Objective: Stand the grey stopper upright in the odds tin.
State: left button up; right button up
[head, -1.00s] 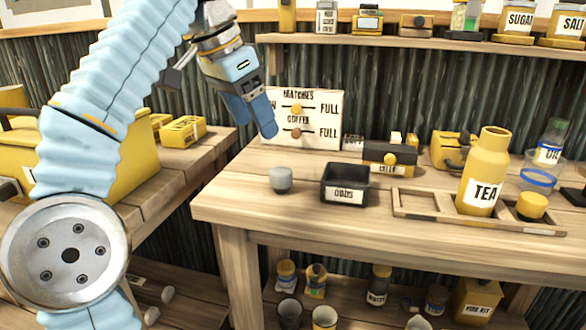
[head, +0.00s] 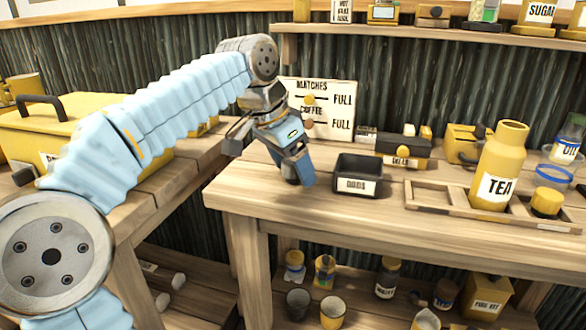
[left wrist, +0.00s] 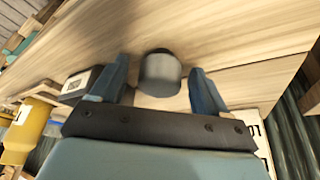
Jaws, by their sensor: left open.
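The grey stopper (left wrist: 160,74) is on the wooden bench top, between and slightly beyond my left fingertips in the left wrist view. In the head view it is mostly hidden behind my left gripper. My left gripper (head: 295,178) is open and points down at the bench, its fingers either side of the stopper; I see no clear contact. The odds tin (head: 358,174), a black open-topped box with a white label, stands just right of the gripper. It looks empty in the head view. My right gripper is not in view.
A MATCHES/COFFEE board (head: 318,108) stands behind the gripper. A yellow and black box (head: 404,150) is behind the tin. Right of the tin are a wooden tray (head: 417,198) and a yellow TEA bottle (head: 498,165). The bench's front edge is close below the gripper.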

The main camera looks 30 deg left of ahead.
pick_arm(q)
jog(key=c, duration=1.1)
